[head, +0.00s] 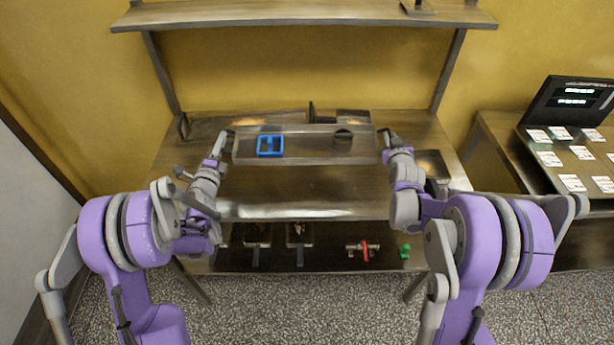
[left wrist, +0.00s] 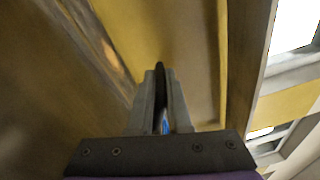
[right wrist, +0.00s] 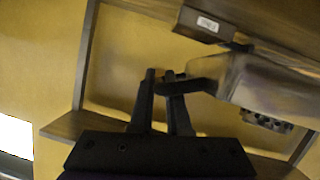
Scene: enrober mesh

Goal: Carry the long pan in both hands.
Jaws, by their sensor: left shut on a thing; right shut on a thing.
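The long grey metal pan (head: 308,150) lies crosswise over the middle of the workbench in the head view and looks about level. A blue square frame (head: 270,146) sits in its left half, and a small dark thing (head: 343,137) shows in its right half. My left gripper (head: 226,136) is shut on the pan's left end; in the left wrist view its fingers (left wrist: 161,100) close around a thin dark part. My right gripper (head: 385,138) is shut on the pan's right end. In the right wrist view, a dark handle (right wrist: 188,86) reaches the fingertips (right wrist: 162,77).
The steel workbench (head: 300,185) has bare room in front of the pan. An upper shelf (head: 300,13) spans above. Below, a lower shelf holds dark tools, a red-and-metal item (head: 363,249) and a green item (head: 404,251). A side table at right carries a dark screen (head: 572,101) and white cards.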

